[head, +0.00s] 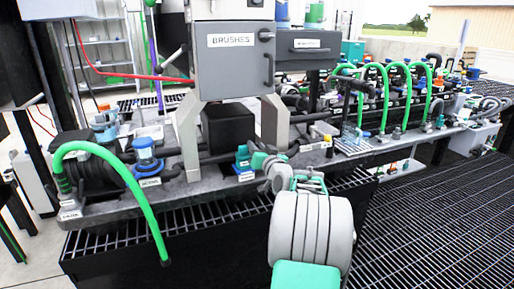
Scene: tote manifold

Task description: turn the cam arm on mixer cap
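My gripper (258,160), grey and teal, is small in the head view near the middle of the bench. It is just right of a small blue fitting (242,157) on a base with a white label. I cannot tell whether they touch. The gap between my fingers is not clear. A blue capped fitting (145,155) with a label in front stands farther left on the bench. The labels are too small to read surely, so I cannot tell which part is the mixer cap or see its cam arm clearly.
A grey cabinet marked BRUSHES (232,55) stands on pale legs above the bench. A green hose (125,175) arches over the bench's left front. More green hoses (392,75) rise at the right. Dark grating floor (420,225) at the right is clear.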

